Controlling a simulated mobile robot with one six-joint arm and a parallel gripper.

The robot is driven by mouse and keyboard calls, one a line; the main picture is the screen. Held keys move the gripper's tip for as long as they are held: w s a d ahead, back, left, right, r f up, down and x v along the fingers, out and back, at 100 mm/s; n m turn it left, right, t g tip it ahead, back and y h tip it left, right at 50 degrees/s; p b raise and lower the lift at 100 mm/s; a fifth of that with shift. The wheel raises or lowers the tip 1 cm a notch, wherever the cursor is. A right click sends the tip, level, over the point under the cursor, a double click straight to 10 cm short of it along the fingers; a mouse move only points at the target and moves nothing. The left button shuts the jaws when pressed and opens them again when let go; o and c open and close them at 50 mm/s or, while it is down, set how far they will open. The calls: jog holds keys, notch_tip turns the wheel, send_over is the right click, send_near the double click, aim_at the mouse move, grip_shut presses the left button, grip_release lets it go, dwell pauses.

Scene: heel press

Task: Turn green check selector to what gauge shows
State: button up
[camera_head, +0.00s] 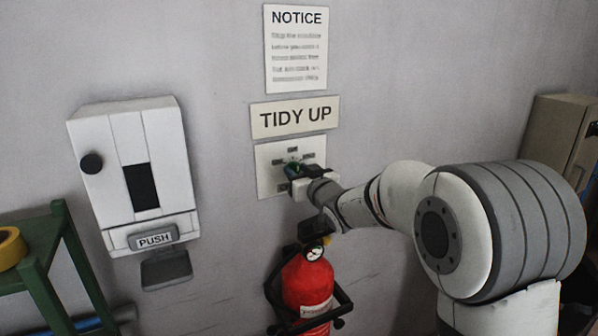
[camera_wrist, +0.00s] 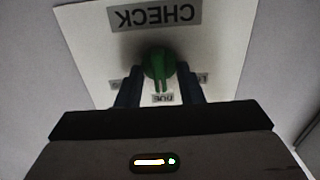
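The green check selector (camera_wrist: 158,65) is a round knob with a pointer on a pale plate (camera_wrist: 90,45). Its "CHECK" label (camera_wrist: 155,14) appears upside down in the wrist view. The pointer is aimed down there, at a small label (camera_wrist: 163,98) that seems to read "DUE". Small labels on both sides are partly hidden by my fingers. My gripper (camera_wrist: 160,78) is open, with one finger on each side of the knob; it also shows in the head view (camera_head: 299,184). The gauge (camera_head: 314,253) sits atop the red fire extinguisher; its needle is too small to read.
The extinguisher (camera_head: 306,284) hangs in a dark bracket below my arm. A white dispenser marked "PUSH" (camera_head: 135,165) is on the wall at left. A green stand (camera_head: 58,245) with yellow tape (camera_head: 10,248) is at far left. A beige cabinet (camera_head: 556,135) is at right.

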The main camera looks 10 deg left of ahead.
jog(key=shift+c, duration=0.4)
grip_shut()
jog(key=shift+f+n+b, duration=0.15)
jog(key=shift+n+b, duration=0.15)
jog(key=shift+b, duration=0.45)
jog(key=shift+f+n+b, duration=0.15)
jog(key=shift+n+b, duration=0.45)
jog(key=shift+b, duration=0.55)
jog(key=n+b, duration=0.5)
jog(key=b, duration=0.2)
jog(key=shift+s+a+n, duration=0.1)
jog(key=shift+n, duration=0.2)
jog(key=shift+r+n+b, duration=0.2)
jog(key=shift+n+b, duration=1.05)
jog(key=shift+n, duration=0.05)
jog(key=shift+o, duration=0.4)
grip_release()
